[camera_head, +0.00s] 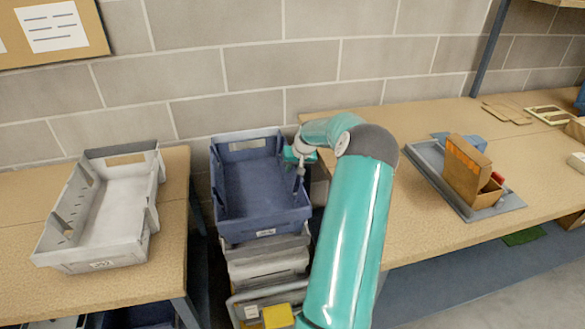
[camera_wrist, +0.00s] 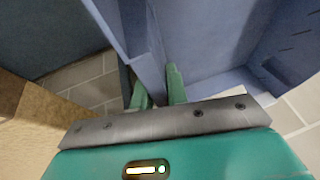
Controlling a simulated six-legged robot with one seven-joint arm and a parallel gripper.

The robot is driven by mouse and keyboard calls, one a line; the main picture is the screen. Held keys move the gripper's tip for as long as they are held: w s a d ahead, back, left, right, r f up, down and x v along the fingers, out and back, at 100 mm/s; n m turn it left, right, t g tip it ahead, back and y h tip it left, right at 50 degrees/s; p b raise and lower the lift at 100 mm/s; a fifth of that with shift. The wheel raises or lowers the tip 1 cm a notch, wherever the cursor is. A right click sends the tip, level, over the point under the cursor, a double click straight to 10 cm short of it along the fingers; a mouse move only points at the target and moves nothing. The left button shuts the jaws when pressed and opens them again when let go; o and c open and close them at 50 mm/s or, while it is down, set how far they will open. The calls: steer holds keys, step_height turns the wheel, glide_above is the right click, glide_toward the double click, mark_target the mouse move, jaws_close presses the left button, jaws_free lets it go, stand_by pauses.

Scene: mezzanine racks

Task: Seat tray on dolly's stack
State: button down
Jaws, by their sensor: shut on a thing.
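A blue tray (camera_head: 262,224) is over the dolly's stack of grey trays (camera_head: 268,262), in the gap between two tables. It looks roughly level and in line with the stack. I cannot tell whether it touches the top grey tray or hangs just above it. My gripper (camera_head: 299,158) is at the blue tray's right side wall. In the wrist view, the two green fingers of my gripper (camera_wrist: 157,88) are shut on the wall of the blue tray (camera_wrist: 205,70), one on each side. The dolly (camera_head: 235,312) shows only in part below the stack.
A light grey tray (camera_head: 105,255) sits on the left table (camera_head: 172,265). The right table (camera_head: 425,225) holds a grey flat tray (camera_head: 425,160) with a brown box (camera_head: 465,165). A yellow item (camera_head: 278,316) is low at the dolly. A block wall (camera_head: 240,60) stands close behind.

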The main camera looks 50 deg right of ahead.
steer(key=shift+f, duration=0.55)
steer(key=c, duration=1.7)
jaws_free()
steer(key=shift+f, duration=0.1)
steer(key=shift+s, duration=0.1)
steer(key=shift+v, duration=5.5)
